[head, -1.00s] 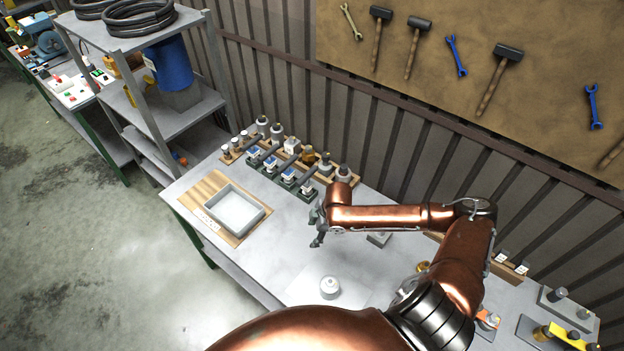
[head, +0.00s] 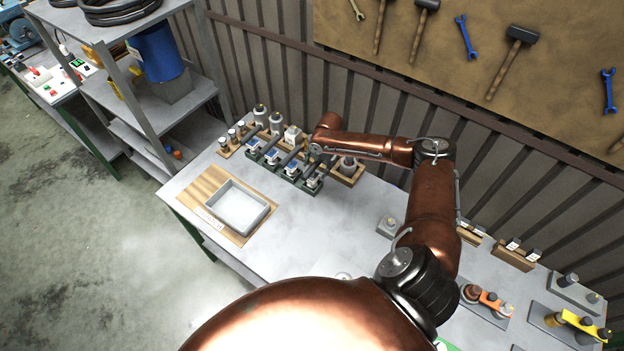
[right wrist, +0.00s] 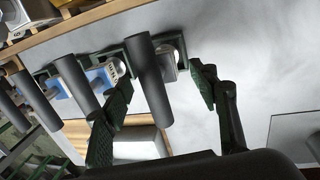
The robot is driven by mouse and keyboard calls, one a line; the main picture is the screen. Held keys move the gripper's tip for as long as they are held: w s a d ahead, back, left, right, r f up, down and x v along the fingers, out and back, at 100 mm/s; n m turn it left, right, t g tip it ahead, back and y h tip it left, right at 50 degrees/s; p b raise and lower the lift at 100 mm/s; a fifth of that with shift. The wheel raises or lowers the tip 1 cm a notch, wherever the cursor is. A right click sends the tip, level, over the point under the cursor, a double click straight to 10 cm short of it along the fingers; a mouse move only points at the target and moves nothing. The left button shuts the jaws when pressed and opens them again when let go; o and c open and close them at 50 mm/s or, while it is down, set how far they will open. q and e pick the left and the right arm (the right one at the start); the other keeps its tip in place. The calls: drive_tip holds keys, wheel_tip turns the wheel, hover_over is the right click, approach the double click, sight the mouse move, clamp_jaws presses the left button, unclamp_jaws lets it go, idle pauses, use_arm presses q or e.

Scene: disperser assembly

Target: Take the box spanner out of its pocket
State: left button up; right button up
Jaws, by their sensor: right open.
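My right gripper (right wrist: 166,88) is open, with one finger on each side of this tube. I see a gap on the right side; contact on the left side I cannot tell. In the head view the right gripper (head: 318,161) is small, over the right end of the holder row. My left gripper is not in view.
A grey tray (head: 262,216) sits on a wooden board (head: 204,187) left of the holders. Bottles (head: 276,122) stand on wooden racks behind, close to my gripper. The bench (head: 300,235) is clear in front. A ribbed wall (head: 300,85) rises behind.

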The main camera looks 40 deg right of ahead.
sight(312, 176)
drive_tip(key=f, duration=0.2)
drive_tip(key=f+p, duration=0.1)
drive_tip(key=f, duration=0.1)
drive_tip(key=w+a+f+p, duration=0.1)
drive_tip(key=f, duration=0.1)
drive_tip(key=shift+f, duration=0.15)
drive_tip(key=shift+w+f, duration=0.1)
drive_tip(key=shift+f, duration=0.3)
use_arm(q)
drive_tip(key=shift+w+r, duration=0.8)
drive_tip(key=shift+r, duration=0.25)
use_arm(e)
drive_tip(key=shift+d, duration=0.1)
drive_tip(key=c, duration=1.4)
drive_tip(key=shift+r, duration=0.15)
clamp_jaws()
